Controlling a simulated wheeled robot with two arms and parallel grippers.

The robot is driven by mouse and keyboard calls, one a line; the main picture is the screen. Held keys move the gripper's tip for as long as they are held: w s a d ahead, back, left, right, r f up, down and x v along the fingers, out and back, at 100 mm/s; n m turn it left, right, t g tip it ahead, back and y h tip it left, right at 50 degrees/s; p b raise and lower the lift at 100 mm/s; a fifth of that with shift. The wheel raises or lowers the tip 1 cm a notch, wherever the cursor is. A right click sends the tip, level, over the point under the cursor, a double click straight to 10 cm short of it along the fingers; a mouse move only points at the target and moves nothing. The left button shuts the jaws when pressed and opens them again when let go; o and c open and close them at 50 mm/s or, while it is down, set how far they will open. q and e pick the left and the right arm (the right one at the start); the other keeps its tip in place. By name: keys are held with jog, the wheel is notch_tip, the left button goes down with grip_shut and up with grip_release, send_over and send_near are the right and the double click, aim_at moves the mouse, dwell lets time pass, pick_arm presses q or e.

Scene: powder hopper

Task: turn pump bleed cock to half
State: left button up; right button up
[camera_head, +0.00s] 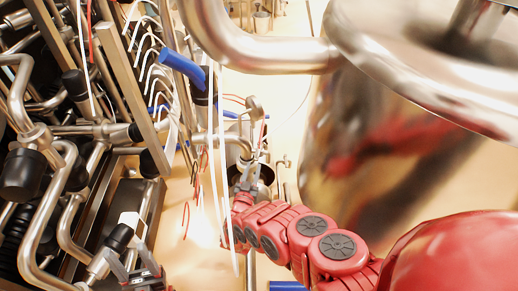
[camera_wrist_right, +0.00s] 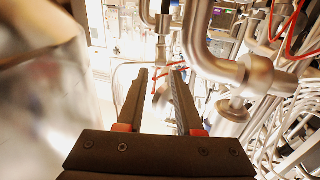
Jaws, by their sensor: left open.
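No label in view tells which fitting is the pump bleed cock. My left gripper (camera_head: 118,250) is at the lower left in the head view, its fingers apart beside a black-capped fitting (camera_head: 119,237); contact cannot be told. My right gripper (camera_head: 248,177) is at the end of the red arm, close to a dark round fitting (camera_head: 264,174) under a steel pipe. In the right wrist view, its two dark fingers (camera_wrist_right: 159,72) stand apart. A small blurred metal piece (camera_wrist_right: 161,96) shows in the gap, apparently not gripped. A blue-handled valve (camera_head: 182,67) is at upper centre.
Steel pipes with black caps (camera_head: 22,175) crowd the left side. A large shiny steel vessel (camera_head: 350,150) stands on the right under a thick bent pipe (camera_head: 260,52). White and red cables hang near my right gripper. A bent pipe (camera_wrist_right: 215,60) is close to its right finger.

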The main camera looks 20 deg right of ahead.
aim_at(259, 147)
jog(key=b+x, duration=0.4)
jog(key=x, duration=0.6)
jog(key=shift+w+d+f, duration=0.1)
jog(key=shift+w+f, duration=0.1)
jog(key=shift+w+d+r+b, duration=0.1)
jog(key=shift+w+r+b, duration=0.05)
jog(key=shift+w+b, duration=0.15)
grip_shut()
dwell(0.7)
